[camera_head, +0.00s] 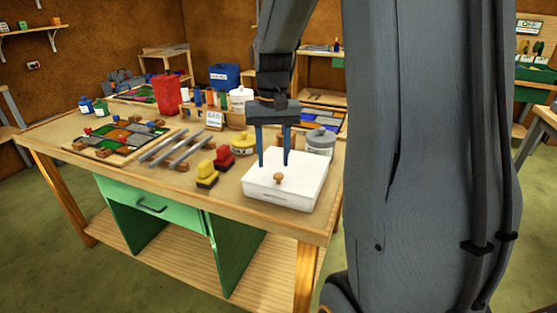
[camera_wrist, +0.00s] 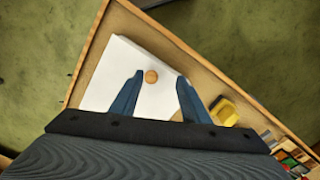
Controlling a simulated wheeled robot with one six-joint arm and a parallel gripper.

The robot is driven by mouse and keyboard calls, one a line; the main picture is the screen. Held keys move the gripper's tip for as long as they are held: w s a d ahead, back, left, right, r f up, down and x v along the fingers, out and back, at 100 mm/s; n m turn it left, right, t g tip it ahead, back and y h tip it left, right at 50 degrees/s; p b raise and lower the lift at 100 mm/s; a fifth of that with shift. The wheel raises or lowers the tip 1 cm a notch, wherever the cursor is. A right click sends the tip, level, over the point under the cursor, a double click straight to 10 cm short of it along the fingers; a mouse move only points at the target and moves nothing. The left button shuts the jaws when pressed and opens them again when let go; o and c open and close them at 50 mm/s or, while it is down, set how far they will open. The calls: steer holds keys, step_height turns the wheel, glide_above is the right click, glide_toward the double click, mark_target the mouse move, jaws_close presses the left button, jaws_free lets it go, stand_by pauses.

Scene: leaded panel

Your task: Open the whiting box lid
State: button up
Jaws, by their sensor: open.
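The whiting box (camera_head: 263,194) is a white box with a flat white lid (camera_head: 302,168) at the front right corner of the workbench. Its lid is shut and carries a small round wooden knob (camera_head: 278,178). In the wrist view the lid (camera_wrist: 118,75) lies below my fingers, and the knob (camera_wrist: 151,76) shows between and a little beyond the fingertips. My gripper (camera_head: 273,164) is open and empty, with its two blue fingers pointing down over the lid; it also shows in the wrist view (camera_wrist: 160,75). I cannot tell whether the fingertips touch the lid.
Yellow and red blocks (camera_head: 207,174) stand left of the box. A grey lidded pot (camera_head: 320,142) and a yellow tin (camera_head: 243,143) stand behind it. Metal strips (camera_head: 178,146) and a leaded panel (camera_head: 120,137) lie farther left.

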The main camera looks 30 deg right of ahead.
mark_target(278, 175)
steer(key=shift+w+d+r+m, duration=0.15)
steer(key=shift+w+d+r, duration=0.15)
steer(key=shift+d, duration=0.2)
steer(key=shift+w+d+r+m, duration=0.15)
steer(key=shift+d+r, duration=0.25)
steer(key=shift+d, duration=0.05)
steer(key=shift+w+d, duration=0.15)
steer(key=shift+d, duration=0.1)
step_height(278, 175, down, 8)
steer(key=shift+r+p, duration=0.25)
steer(key=shift+p, duration=0.65)
steer(key=shift+c, duration=0.5)
jaws_close()
